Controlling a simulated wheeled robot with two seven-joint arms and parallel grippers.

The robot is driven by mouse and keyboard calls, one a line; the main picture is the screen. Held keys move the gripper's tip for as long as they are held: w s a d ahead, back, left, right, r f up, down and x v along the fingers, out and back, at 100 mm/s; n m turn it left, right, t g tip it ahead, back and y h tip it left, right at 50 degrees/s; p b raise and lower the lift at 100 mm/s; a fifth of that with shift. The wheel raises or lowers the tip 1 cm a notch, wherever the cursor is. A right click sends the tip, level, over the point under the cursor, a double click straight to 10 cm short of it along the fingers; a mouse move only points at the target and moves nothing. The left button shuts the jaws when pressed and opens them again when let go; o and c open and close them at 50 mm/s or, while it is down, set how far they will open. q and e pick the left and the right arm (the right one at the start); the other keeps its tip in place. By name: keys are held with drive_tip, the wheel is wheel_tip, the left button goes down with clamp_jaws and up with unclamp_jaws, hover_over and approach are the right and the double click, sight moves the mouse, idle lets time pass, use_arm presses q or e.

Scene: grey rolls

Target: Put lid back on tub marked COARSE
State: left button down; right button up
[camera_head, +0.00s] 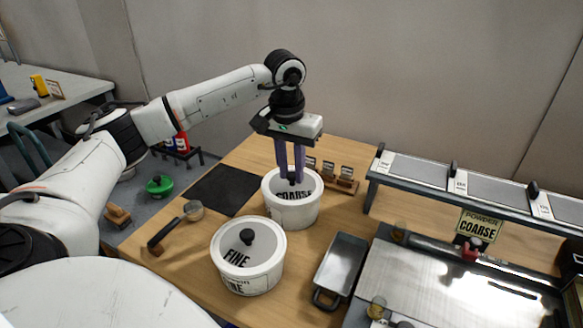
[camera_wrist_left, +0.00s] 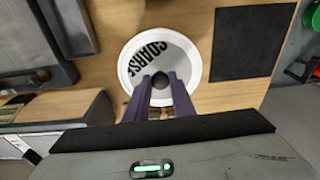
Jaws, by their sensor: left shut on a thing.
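The COARSE tub (camera_head: 293,214) is a white round tub near the middle of the wooden table. Its pale lid (camera_head: 309,187), marked COARSE, lies at the tub's mouth and looks level; I cannot tell whether it is fully seated. The lid also shows in the left wrist view (camera_wrist_left: 147,56), ringed by a white rim. My left gripper (camera_head: 291,180) points straight down over the tub, its purple fingers shut on the lid's dark knob (camera_wrist_left: 159,81). The fingers hide part of the knob and lid. My right gripper is in neither view.
The lidded FINE tub (camera_head: 250,280) stands in front. A black mat (camera_head: 222,189), a scoop (camera_head: 175,226) and a grey metal tray (camera_head: 340,268) lie around. A small wooden rack (camera_head: 343,184) is close behind on the right. A raised shelf (camera_head: 480,200) and a COARSE sign (camera_head: 478,226) stand right.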

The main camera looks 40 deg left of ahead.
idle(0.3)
use_arm(q)
drive_tip(key=c, duration=0.9)
unclamp_jaws()
drive_tip(key=shift+c, duration=0.2)
drive_tip(key=shift+r, duration=0.1)
drive_tip(key=shift+r+p, duration=2.25)
drive_tip(key=shift+r, duration=0.25)
drive_tip(key=shift+r+p, duration=0.7)
drive_tip(key=shift+r, duration=0.25)
clamp_jaws()
